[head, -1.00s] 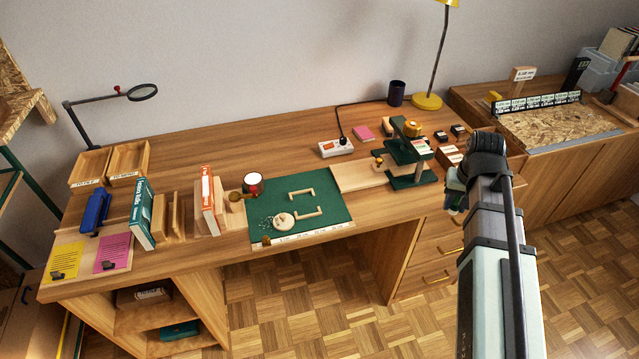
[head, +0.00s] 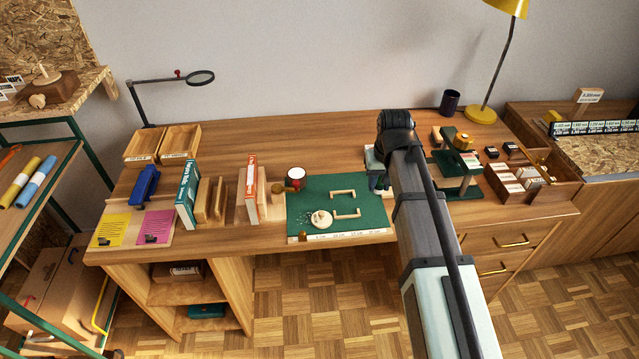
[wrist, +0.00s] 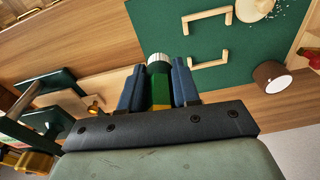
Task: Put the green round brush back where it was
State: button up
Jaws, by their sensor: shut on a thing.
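The green round brush (wrist: 160,92) is between the two blue-grey fingers of my gripper (wrist: 157,84) in the wrist view. It has a green body with a yellow patch lower down and a pale round end pointing away from the wrist. My gripper is shut on it. In the head view my gripper (head: 377,182) hangs over the bench by the right edge of the green mat (head: 350,185), left of the green press. The brush cannot be made out there, as my arm covers that area.
On the mat lie a round pale piece (head: 319,219) with bits around it and two wooden handles (head: 345,213). Books (head: 250,190) stand further left. The green press (head: 462,160) stands right of my arm. The rear middle bench is clear.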

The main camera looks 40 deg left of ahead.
jog(key=s+a+n, duration=0.2)
jog(key=a, duration=0.6)
jog(key=s+a+n, duration=0.1)
jog(key=s+a, duration=0.1)
jog(key=a, duration=0.5)
jog(key=n, duration=0.7)
send_over(318, 182)
jog(key=shift+g+y, duration=0.3)
jog(key=shift+g, duration=0.1)
jog(key=shift+s+d+f, duration=0.1)
jog(key=shift+d+f, duration=0.05)
jog(key=shift+f, duration=2.05)
jog(key=shift+d+f, duration=0.15)
jog(key=shift+f, duration=2.05)
jog(key=shift+f, duration=0.15)
jog(key=o, duration=1.1)
jog(key=shift+c, duration=0.2)
notch_tip(318, 182, up, 12)
jog(key=d, duration=0.1)
jog(key=shift+d, duration=0.25)
